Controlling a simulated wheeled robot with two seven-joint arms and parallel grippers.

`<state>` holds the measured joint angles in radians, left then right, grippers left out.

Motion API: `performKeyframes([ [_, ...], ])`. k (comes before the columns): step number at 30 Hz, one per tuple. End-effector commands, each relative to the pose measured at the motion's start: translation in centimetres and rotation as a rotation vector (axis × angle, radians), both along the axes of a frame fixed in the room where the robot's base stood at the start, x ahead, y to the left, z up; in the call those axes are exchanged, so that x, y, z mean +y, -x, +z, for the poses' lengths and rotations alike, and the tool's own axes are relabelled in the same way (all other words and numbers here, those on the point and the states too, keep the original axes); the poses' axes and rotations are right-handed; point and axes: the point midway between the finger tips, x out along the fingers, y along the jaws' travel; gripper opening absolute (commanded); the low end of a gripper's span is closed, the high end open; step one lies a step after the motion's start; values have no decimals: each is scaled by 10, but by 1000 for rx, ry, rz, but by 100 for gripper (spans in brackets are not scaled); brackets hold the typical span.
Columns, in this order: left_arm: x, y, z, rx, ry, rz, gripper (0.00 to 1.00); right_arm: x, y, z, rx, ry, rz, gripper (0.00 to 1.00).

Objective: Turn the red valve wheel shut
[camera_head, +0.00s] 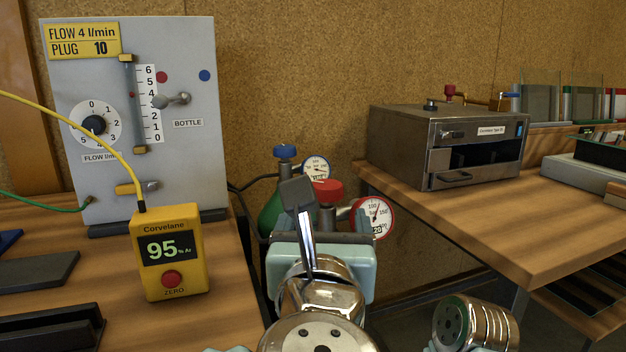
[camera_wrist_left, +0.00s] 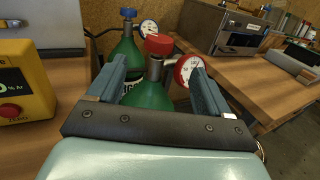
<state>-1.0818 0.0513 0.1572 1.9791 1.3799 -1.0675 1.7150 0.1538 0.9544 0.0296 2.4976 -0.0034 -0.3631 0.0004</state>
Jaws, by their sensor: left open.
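The red valve wheel (camera_head: 328,187) sits on top of a gas bottle standing in the gap between two benches. In the left wrist view the wheel (camera_wrist_left: 158,43) shows above a green bottle (camera_wrist_left: 150,96). My left gripper (camera_head: 318,222) is open and empty, in front of the bottle. In the wrist view its two fingers (camera_wrist_left: 158,68) stand apart on either side of the bottle's neck in the picture, with the wheel beyond them. No contact with the wheel shows. In the head view a finger partly covers the bottles. My right gripper is not in view.
A second bottle with a blue wheel (camera_head: 284,151) stands behind left. A red-rimmed gauge (camera_head: 374,216) is right of the red wheel. A yellow meter (camera_head: 171,252) reading 95 and a grey flow panel (camera_head: 190,60) stand left. A metal oven (camera_head: 450,145) stands on the right bench.

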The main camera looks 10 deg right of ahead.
Motion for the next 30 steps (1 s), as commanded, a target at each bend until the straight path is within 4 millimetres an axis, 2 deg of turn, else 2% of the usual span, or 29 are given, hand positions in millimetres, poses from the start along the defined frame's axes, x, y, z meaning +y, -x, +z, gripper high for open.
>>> performKeyframes([
  [5,-5,-28,1,3,-2,4,79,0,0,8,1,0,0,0],
  [12,-17,-84,2,3,-3,3,79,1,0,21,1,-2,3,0],
  [18,-25,-117,1,2,-2,2,79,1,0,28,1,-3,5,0],
  [23,-27,-130,0,2,0,1,79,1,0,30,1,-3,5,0],
  [30,-28,-132,0,1,0,1,79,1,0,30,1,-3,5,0],
])
